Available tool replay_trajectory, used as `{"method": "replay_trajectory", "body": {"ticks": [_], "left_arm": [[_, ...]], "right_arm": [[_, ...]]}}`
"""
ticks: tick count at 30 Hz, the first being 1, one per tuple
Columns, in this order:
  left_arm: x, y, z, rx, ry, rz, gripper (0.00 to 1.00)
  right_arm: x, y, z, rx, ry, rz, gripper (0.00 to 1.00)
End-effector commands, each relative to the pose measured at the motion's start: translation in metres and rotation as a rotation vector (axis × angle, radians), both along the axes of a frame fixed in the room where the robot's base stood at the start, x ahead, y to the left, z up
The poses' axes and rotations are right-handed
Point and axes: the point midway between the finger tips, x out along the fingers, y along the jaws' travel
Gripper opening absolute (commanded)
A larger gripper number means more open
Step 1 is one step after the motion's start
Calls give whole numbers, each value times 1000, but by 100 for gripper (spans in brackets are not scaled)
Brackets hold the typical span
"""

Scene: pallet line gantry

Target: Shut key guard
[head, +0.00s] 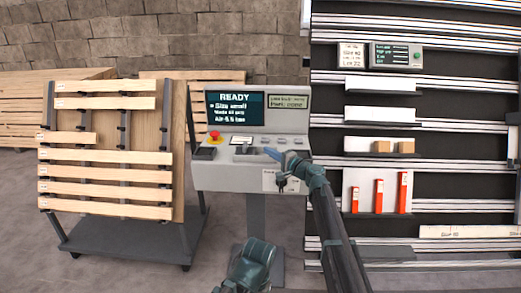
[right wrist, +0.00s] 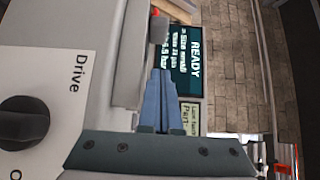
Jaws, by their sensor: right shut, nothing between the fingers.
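The console (head: 208,177) stands in the middle of the head view, with a sloped control panel under its screen. My right gripper (head: 268,151) is over the right part of this panel, its blue fingers shut and empty. In the right wrist view the shut fingers (right wrist: 160,75) lie close beside a raised grey part (right wrist: 130,55), which may be the key guard; whether they touch it I cannot tell. A black knob (right wrist: 26,122) sits on a white plate marked "Drive". The guard's angle is unclear in the head view. My left gripper is not in view.
A red stop button (head: 214,135) sits on the panel's left. The screen (head: 235,106) reads READY. A slatted wooden rack (head: 105,178) stands left, shelving (head: 380,143) right.

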Motion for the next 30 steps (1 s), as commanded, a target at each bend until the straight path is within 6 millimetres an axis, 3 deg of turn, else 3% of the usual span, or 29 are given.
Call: {"method": "replay_trajectory", "body": {"ticks": [3, 9, 21, 23, 26, 30], "left_arm": [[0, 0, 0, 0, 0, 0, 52], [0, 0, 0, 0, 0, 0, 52], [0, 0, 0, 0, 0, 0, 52], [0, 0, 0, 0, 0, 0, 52], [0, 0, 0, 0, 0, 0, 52], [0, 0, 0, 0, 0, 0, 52]], "right_arm": [[-21, -19, 0, 0, 0, -2, 0], [-39, -38, 0, 0, 0, -2, 0], [-54, -44, -5, -30, 1, 13, 0], [-69, -41, -14, -87, 2, 39, 0], [-111, -34, -43, -251, 15, 114, 0], [-187, -39, -101, -560, 74, 251, 0]]}}
